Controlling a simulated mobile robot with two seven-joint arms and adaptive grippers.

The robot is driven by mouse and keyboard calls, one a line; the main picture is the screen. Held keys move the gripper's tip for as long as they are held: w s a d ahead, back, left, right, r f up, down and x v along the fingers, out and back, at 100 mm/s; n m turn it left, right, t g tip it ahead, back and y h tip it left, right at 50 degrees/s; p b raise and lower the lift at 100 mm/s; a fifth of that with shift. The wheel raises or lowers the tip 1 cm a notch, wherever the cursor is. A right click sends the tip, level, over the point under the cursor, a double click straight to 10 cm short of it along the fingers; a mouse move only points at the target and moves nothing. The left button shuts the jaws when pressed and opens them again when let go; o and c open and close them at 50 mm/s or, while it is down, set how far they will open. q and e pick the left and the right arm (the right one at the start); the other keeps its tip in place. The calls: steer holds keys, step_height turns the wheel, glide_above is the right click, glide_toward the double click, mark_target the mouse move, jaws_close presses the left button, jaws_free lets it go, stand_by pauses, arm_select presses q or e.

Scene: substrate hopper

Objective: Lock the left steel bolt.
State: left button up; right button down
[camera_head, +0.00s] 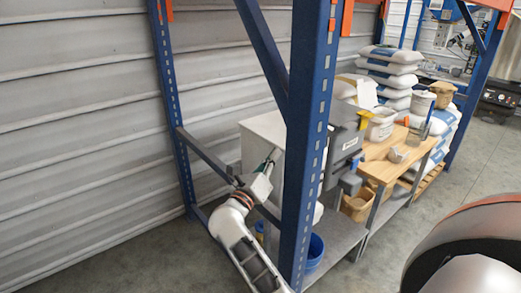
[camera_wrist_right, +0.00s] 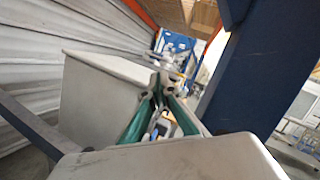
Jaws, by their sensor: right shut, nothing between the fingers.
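The left steel bolt cannot be made out in either view. A pale grey steel box (camera_head: 262,127), which looks like the hopper body, stands behind the blue post in the head view. It also shows in the wrist view (camera_wrist_right: 95,100), left of the fingers. My right gripper (camera_head: 271,157) is in front of the box's left side, left of the post. Its green-padded fingers (camera_wrist_right: 160,84) are closed together and empty in the wrist view. From these views I cannot tell whether they touch the box. My left gripper is out of view.
A blue rack post (camera_head: 303,150) stands close to the right of my right arm. A dark crossbar (camera_head: 205,153) runs behind it. A wooden bench (camera_head: 400,150), white sacks (camera_head: 390,68) and a blue bucket (camera_head: 315,252) are to the right. Floor is clear at lower left.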

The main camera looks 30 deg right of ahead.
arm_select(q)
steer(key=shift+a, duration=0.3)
arm_select(e)
steer(key=a+r+n+t, duration=0.1)
steer(key=n, duration=0.1)
steer(key=a+r+n+t, duration=0.1)
steer(key=n+t, duration=0.1)
steer(key=a+r+n+t, duration=0.1)
steer(key=t, duration=0.1)
steer(key=shift+w+a+r+n, duration=0.15)
steer(key=shift+a+r+n, duration=0.2)
steer(key=shift+n, duration=0.05)
